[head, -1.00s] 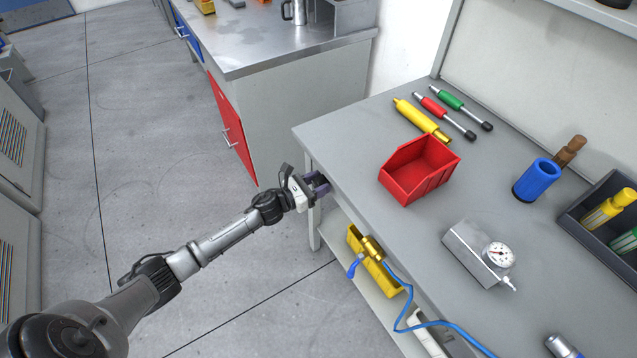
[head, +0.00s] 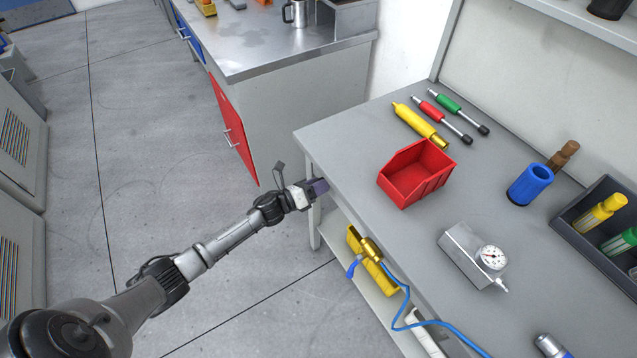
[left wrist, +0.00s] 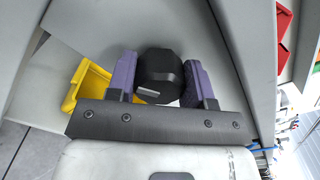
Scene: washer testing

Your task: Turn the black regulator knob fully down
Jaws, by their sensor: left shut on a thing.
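The black regulator knob (left wrist: 160,75) shows in the left wrist view, between the two purple fingers of my left gripper (left wrist: 162,80). The fingers are shut on its sides. A small light mark shows on the knob's near lower edge. In the head view my left gripper (head: 318,187) is at the front left edge of the grey workbench (head: 345,150), and the knob is hidden there. My right gripper is not in view.
A red bin (head: 415,172) and a silver box with a gauge (head: 470,255) stand on the bench. A yellow bin (head: 385,277), a brass fitting (head: 369,248) and a blue hose (head: 408,300) are at the lower shelf. The floor (head: 150,130) left of the bench is clear.

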